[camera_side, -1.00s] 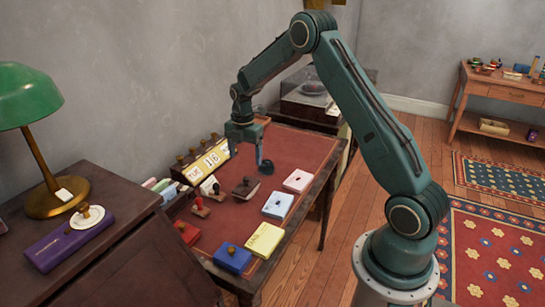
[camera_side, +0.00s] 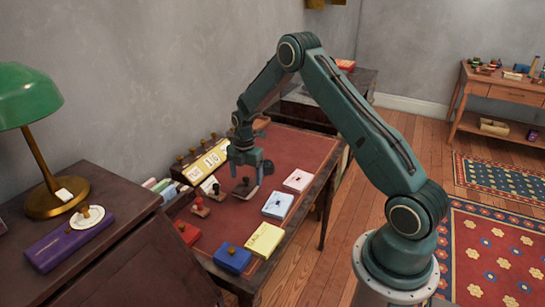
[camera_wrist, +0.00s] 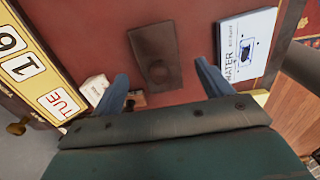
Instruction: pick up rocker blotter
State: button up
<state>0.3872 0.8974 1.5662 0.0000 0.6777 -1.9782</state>
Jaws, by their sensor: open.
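In the side view the blotter (camera_side: 243,191) is partly hidden below my gripper (camera_side: 249,176). My gripper is open and empty, with one blue finger toward each side of the blotter; the wrist view also shows both fingers (camera_wrist: 160,74). I cannot tell the exact height left between fingertips and blotter.
A yellow block calendar (camera_side: 208,161) stands left of the blotter. A white box (camera_wrist: 247,48) marked WATER lies to its right in the wrist view. Hand stamps (camera_side: 200,207), a blue box (camera_side: 232,259) and a yellow box (camera_side: 264,240) lie nearer the camera.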

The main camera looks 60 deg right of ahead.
aim_at(246, 182)
jog(key=shift+f, duration=1.85)
jog(key=c, duration=1.2)
